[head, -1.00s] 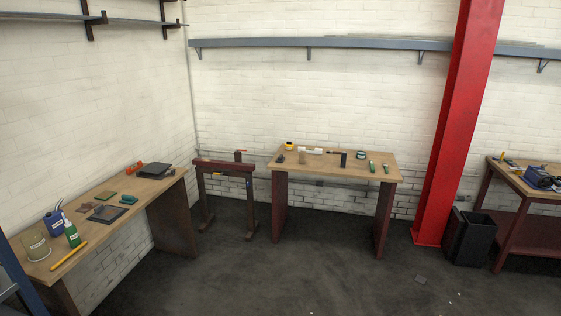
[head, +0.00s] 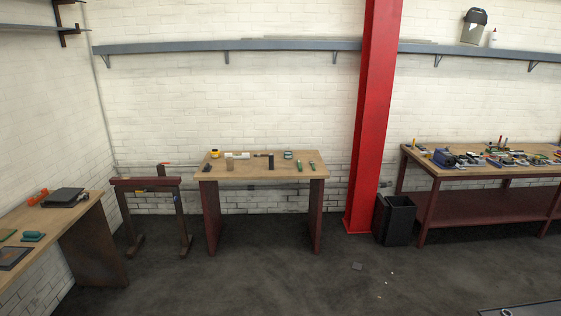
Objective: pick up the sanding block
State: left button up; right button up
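I cannot make out for certain which object is the sanding block; things are small at this distance. On the middle table (head: 260,175) stand a tan block-like piece (head: 230,165) and, at the front left, a small dark piece (head: 208,168). On the left bench (head: 70,217), cut by the left edge of the head view, lies a small teal block-like piece (head: 32,237). Neither of my grippers shows in the head view.
A trestle (head: 147,182) stands between the left bench and middle table. A red column (head: 372,120) and black bin (head: 397,220) stand right of the table. A cluttered workbench (head: 425,172) is at far right. The floor in front is mostly clear.

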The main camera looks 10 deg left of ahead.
aim_at(207, 167)
jog(key=z, duration=0.35)
jog(key=i, duration=3.65)
jog(key=u, duration=1.7)
jog(key=i, duration=1.05)
jog(key=u, duration=0.7)
